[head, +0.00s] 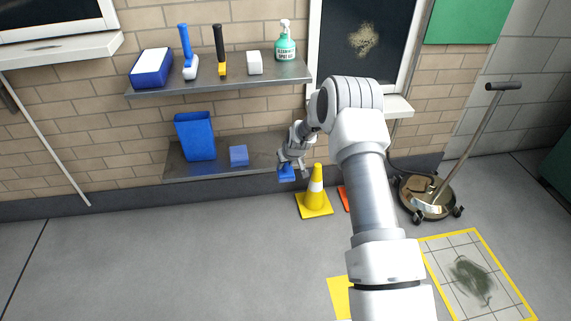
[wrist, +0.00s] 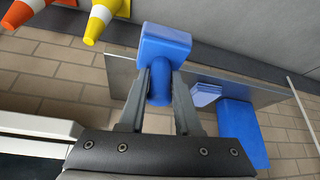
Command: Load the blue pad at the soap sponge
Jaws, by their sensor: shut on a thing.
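In the wrist view the blue pad (wrist: 165,44) is a block on a round neck, and the fingers of my gripper (wrist: 160,88) clasp that neck from both sides. A small blue block (head: 238,155), which may be the soap sponge, sits on the lower shelf, left of my gripper and apart from it. It also shows in the wrist view, with a paler face (wrist: 206,92).
The lower shelf (head: 213,170) also bears a blue bin (head: 196,137). The upper shelf (head: 220,75) bears a white-topped blue box (head: 151,69), two handled tools, a white block (head: 254,63) and a spray bottle (head: 285,43). A yellow cone (head: 315,193) stands close right of the pad.

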